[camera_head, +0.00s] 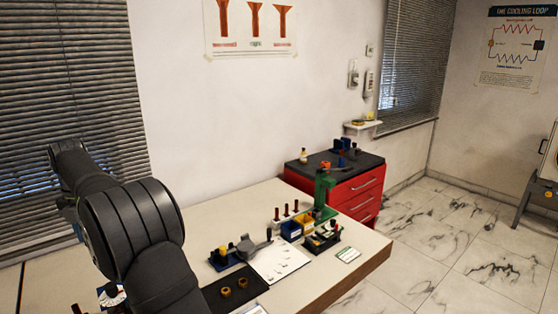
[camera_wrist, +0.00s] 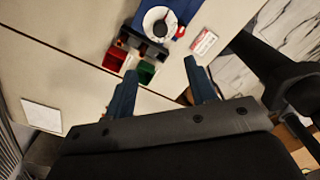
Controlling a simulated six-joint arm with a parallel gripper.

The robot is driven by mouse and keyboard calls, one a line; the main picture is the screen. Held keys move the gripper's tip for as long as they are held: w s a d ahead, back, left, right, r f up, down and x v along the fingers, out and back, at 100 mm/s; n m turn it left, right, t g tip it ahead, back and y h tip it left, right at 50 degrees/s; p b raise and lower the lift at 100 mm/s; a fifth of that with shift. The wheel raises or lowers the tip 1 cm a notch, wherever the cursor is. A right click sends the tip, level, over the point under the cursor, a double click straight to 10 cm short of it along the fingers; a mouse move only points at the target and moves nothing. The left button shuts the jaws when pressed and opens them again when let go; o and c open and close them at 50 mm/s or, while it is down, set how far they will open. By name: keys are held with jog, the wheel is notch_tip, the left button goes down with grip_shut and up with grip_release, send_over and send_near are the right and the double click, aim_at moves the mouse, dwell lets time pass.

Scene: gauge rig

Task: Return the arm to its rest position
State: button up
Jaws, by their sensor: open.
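My gripper (camera_wrist: 160,66) shows in the wrist view with its two blue fingers spread wide apart. Nothing is held between them. The fingers point over a pale bench top (camera_wrist: 70,80), with a red bin (camera_wrist: 115,59) and a green bin (camera_wrist: 146,72) beyond and between the fingertips. In the head view my dark arm fills the lower left, and the gripper itself cannot be made out there.
The bench (camera_head: 335,280) holds a black mat (camera_head: 235,290), a white sheet (camera_head: 278,262), yellow and blue bins (camera_head: 291,230) and a green stand (camera_head: 322,192). A red drawer cabinet (camera_head: 360,192) stands behind. A white round piece (camera_wrist: 158,24) lies on blue.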

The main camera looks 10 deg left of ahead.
notch_tip(320, 180, down, 17)
dwell(0.5)
notch_tip(320, 180, up, 17)
notch_tip(320, 180, down, 17)
jog(key=shift+f, duration=0.2)
jog(key=shift+r+m, duration=0.2)
jog(key=shift+m, duration=0.6)
jog(key=m, duration=1.2)
jog(key=shift+m, duration=2.2)
